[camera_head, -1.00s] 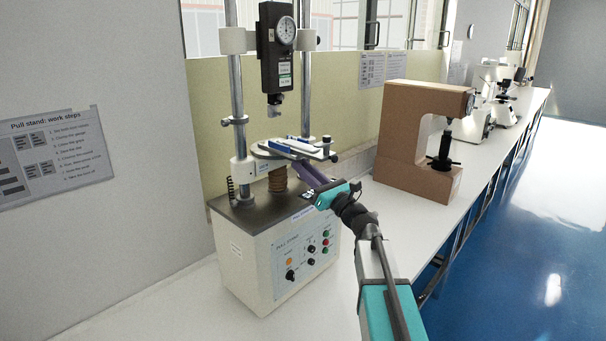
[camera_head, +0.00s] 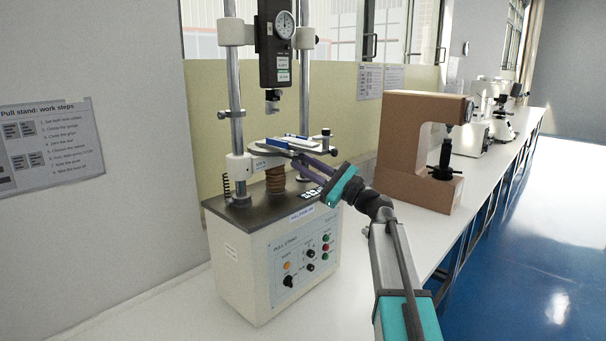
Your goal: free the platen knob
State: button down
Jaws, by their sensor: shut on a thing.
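The pull stand (camera_head: 272,254) is a cream box with a dark top, two steel columns and a dark force gauge. Its round platen (camera_head: 262,150) sits low between the columns, above a brown bellows. My gripper (camera_head: 301,160), with purple fingers and a teal body, reaches in from the lower right to the platen's front edge. It is shut there on the platen knob, which the fingers hide. How far the knob is turned cannot be seen.
A brown tester (camera_head: 407,150) stands to the right on the white bench, with white instruments (camera_head: 470,138) farther back. The stand's front panel (camera_head: 305,252) carries buttons and knobs below my gripper. A steps sheet (camera_head: 45,145) hangs on the left wall. The bench front is clear.

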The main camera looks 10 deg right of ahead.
jog(key=shift+f+n+g+y+b, duration=0.1)
jog(key=shift+n+g+y+b, duration=0.25)
jog(key=shift+n+g, duration=0.35)
jog(key=shift+n, duration=0.3)
jog(key=c, duration=1.6)
grip_release()
jog(key=shift+s, duration=0.1)
jog(key=shift+d, duration=0.15)
